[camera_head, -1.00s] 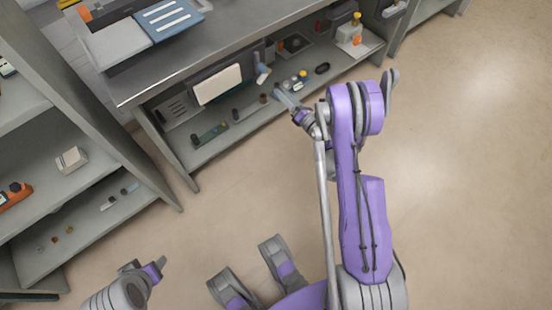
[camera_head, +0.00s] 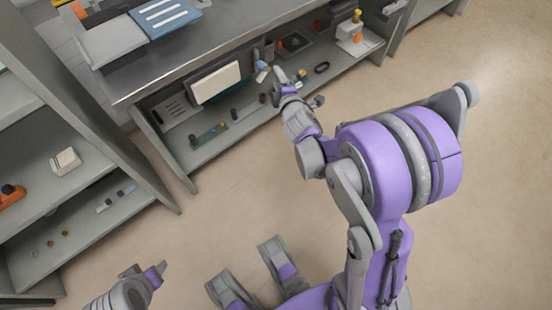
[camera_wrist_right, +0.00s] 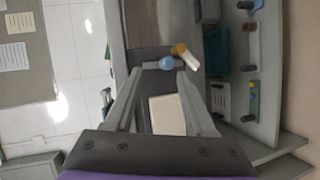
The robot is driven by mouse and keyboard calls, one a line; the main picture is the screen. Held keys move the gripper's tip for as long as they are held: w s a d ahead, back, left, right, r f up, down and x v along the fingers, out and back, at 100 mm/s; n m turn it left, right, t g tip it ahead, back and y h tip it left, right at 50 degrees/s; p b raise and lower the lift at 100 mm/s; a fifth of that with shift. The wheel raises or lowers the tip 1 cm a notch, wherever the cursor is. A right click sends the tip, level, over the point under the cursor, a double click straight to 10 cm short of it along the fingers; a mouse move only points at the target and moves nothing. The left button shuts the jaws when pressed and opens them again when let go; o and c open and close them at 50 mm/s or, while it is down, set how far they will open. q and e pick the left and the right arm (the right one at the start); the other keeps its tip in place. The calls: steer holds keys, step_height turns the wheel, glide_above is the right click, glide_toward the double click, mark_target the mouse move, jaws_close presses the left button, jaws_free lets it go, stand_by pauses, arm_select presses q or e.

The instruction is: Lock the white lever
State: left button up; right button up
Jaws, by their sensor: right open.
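A short pale lever (camera_wrist_right: 185,56) with a yellowish tint sits beside a light-blue round part (camera_wrist_right: 166,63) on a dark upright unit in the right wrist view. In the head view, a small blue-and-white part (camera_head: 262,70) shows on the under-counter shelf, left of my right gripper (camera_head: 281,77). In the wrist view my right gripper (camera_wrist_right: 160,72) is open, its fingers pointing toward the blue part and lever. Nothing is held between them. I cannot tell the exact gap to the lever. My left gripper (camera_head: 146,272) hangs low at the left, away from the shelf; its opening is unclear.
A white panel (camera_head: 215,83) stands left of the lever area. The metal counter (camera_head: 200,55) overhangs the lower shelf (camera_head: 215,150), which holds several small parts. A grey shelving rack (camera_head: 95,110) stands at the left. The floor at right is clear.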

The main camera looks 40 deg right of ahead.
mark_target(262, 80)
steer(key=s+a+f+m+g+y+b, duration=0.1)
steer(key=s+a+f+m+g, duration=0.1)
steer(key=s+a+m, duration=0.3)
steer(key=s+a+f+m+g+y+b, duration=0.1)
steer(key=s+a+f+m+g+y, duration=0.1)
steer(key=s+a+m+g, duration=0.3)
steer(key=s+a+f+m, duration=0.1)
steer(key=s+a, duration=0.3)
steer(key=s, duration=0.5)
steer(key=shift+s+a+f+g, duration=0.15)
steer(key=shift+s+g, duration=0.1)
steer(key=shift+g, duration=0.05)
steer(key=w+d+r+n+t+h+p, duration=0.25)
steer(key=w+d+n+t, duration=0.2)
steer(key=w+d, duration=0.4)
steer(key=w+d+r+n+t+h+p, duration=0.1)
steer(key=w+d+r+n+t, duration=0.35)
steer(key=w, duration=0.65)
steer(key=d+f+n+t+y+p, duration=0.3)
steer(key=f+n+y, duration=0.4)
steer(key=f+n, duration=0.7)
steer(key=w, duration=0.3)
steer(key=w+r+n, duration=0.1)
steer(key=w, duration=0.3)
steer(key=w+n+p, duration=0.1)
steer(key=w, duration=0.2)
steer(key=shift+w+r+g, duration=0.3)
steer(key=shift+w, duration=0.1)
